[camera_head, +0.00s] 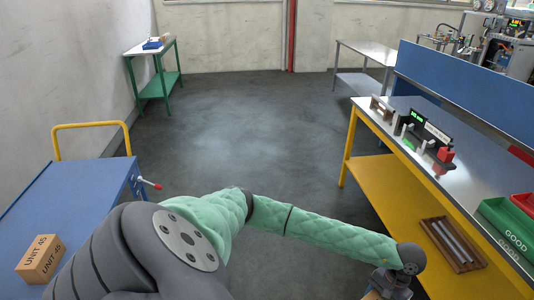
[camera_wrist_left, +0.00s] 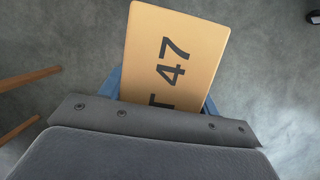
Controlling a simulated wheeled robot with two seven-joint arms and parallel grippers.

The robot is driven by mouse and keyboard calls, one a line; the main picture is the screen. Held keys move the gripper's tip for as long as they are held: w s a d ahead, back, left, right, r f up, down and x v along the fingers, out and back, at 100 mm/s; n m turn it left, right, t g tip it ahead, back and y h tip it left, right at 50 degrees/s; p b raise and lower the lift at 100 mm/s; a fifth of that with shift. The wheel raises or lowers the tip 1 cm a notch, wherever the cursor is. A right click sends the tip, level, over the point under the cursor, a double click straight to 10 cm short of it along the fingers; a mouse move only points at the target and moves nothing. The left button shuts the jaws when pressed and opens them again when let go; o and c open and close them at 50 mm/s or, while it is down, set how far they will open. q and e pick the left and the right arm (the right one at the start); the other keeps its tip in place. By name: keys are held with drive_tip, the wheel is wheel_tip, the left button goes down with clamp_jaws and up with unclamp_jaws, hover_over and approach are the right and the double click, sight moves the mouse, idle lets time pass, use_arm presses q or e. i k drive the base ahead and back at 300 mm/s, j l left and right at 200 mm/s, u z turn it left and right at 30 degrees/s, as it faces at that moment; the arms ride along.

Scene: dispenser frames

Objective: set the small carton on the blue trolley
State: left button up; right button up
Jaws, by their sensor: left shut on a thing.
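My left arm reaches across the head view from the lower left to the lower right. Its gripper (camera_head: 392,285) is at the bottom edge, beside the yellow-framed workbench. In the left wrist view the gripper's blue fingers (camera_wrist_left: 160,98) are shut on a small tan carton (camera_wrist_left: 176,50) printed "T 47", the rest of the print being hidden. Grey floor shows behind the carton. The blue trolley (camera_head: 82,190), with a yellow handle, stands at the left of the head view, well apart from the gripper. My right gripper is not in view.
A carton marked "UNIT 45" (camera_head: 40,259) sits on the trolley's near left part; the trolley top behind it is clear. The workbench (camera_head: 470,185) holds a fixture, a wooden tray (camera_head: 452,244) on its lower yellow shelf and a green bin (camera_head: 507,225). Open floor (camera_head: 250,130) lies between.

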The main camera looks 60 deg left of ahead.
sight(73, 212)
drive_tip(key=u, duration=1.75)
